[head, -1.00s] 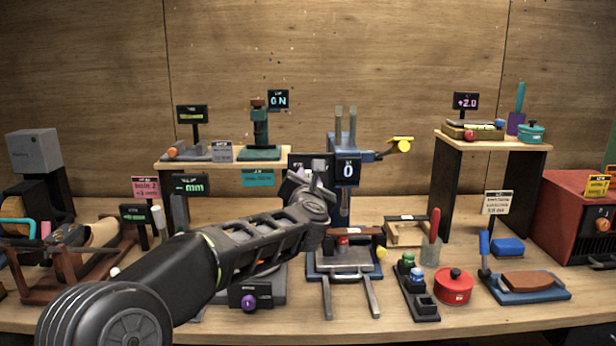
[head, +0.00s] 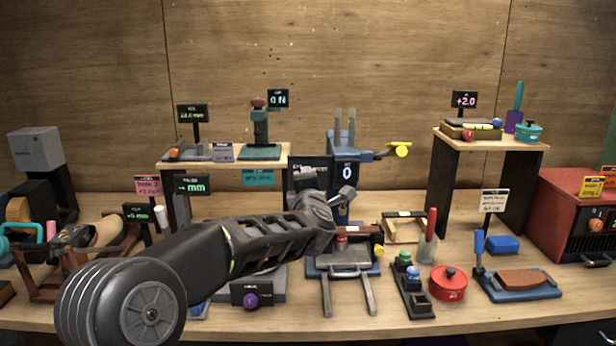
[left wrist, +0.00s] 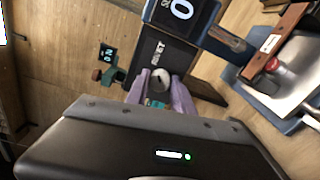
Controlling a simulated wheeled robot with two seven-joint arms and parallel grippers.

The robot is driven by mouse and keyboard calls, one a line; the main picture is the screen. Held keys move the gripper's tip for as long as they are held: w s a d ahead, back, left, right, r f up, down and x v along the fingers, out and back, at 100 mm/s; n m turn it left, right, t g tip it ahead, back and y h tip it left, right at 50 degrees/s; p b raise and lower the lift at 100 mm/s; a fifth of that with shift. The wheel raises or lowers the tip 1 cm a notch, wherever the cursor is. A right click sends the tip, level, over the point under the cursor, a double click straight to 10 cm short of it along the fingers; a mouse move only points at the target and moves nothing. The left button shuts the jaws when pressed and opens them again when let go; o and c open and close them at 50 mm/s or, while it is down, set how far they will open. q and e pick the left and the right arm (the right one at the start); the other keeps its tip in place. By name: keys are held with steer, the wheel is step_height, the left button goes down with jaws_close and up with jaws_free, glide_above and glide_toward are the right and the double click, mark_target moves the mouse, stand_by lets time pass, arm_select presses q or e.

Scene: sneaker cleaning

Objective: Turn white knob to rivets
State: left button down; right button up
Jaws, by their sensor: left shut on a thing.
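The white knob (left wrist: 160,80) sits on a dark panel (left wrist: 178,54) in the left wrist view. White lettering that seems to read "RIVET" is on the panel just beside the knob. My left gripper (left wrist: 159,92) is shut on the knob, with a pale purple finger on each side of it. In the head view my left gripper (head: 338,198) is in front of the blue press (head: 345,152) with the "0" display (head: 347,172). The gripper and wrist hide the knob there, so I cannot read its pointer. My right gripper is not in view.
A metal plate with two prongs (head: 345,270) lies below my left gripper. A small shelf (head: 225,163) stands behind my forearm.

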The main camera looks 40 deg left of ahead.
arm_select(q)
steer(key=shift+m, duration=0.6)
steer(key=c, duration=1.1)
jaws_free()
steer(key=shift+s+d, duration=0.1)
steer(key=v, duration=0.7)
steer(key=shift+s+d+b, duration=0.2)
steer(key=shift+b, duration=0.1)
